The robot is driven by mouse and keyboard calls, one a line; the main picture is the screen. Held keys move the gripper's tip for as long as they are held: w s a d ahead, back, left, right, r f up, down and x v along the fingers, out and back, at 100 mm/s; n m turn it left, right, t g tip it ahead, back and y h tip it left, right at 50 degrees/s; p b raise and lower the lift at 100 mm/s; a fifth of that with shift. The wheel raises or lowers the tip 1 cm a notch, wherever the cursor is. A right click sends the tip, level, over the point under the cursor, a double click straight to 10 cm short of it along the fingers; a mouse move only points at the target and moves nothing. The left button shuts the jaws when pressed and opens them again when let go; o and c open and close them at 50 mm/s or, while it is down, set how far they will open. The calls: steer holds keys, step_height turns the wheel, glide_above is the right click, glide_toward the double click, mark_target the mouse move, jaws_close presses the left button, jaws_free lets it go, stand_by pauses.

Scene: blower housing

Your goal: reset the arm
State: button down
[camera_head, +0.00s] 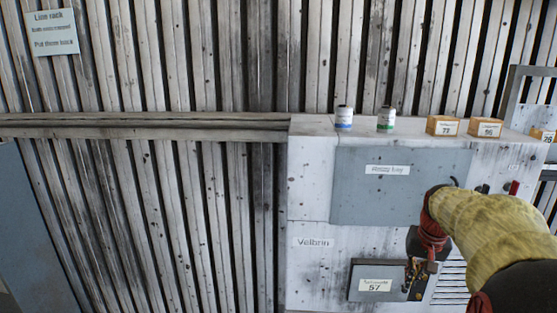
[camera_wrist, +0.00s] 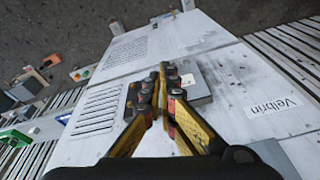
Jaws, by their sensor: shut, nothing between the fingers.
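My arm, in a yellow sleeve, reaches in from the right in the head view. My gripper (camera_head: 416,278) hangs in front of the lower part of the white blower housing (camera_head: 310,270). It overlaps the right edge of a small grey box (camera_head: 366,270) labelled 57; I cannot tell whether it touches it. In the wrist view my gripper (camera_wrist: 163,75) has its yellow and black fingers together, with nothing between them. The grey box (camera_wrist: 198,82) shows just right of the fingertips, partly hidden by them.
A grey panel (camera_head: 385,205) covers the housing's upper front. Two small bottles (camera_head: 343,118) and several orange-brown boxes (camera_head: 443,126) stand on top. Louvre slots (camera_wrist: 98,108) lie left of my fingers in the wrist view. A sign (camera_head: 54,33) hangs on the slatted wall.

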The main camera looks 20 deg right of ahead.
steer(key=s+a+f+n+t+b, duration=0.1)
steer(key=a+f+b, duration=0.5)
steer(key=a, duration=0.6)
steer(key=s+a+f+n+t+y+b, duration=0.1)
steer(key=s+a+f+n+b, duration=0.3)
steer(key=a, duration=0.8)
steer(key=s+a+f+n+t+b, duration=0.1)
steer(key=s+a+f+n+b, duration=0.2)
steer(key=a, duration=0.9)
steer(key=s+f+b, duration=0.3)
steer(key=f+b, duration=0.1)
steer(key=shift+a+f+b, duration=0.2)
steer(key=shift+f+b, duration=0.15)
steer(key=shift+f, duration=0.05)
steer(key=shift+s, duration=0.1)
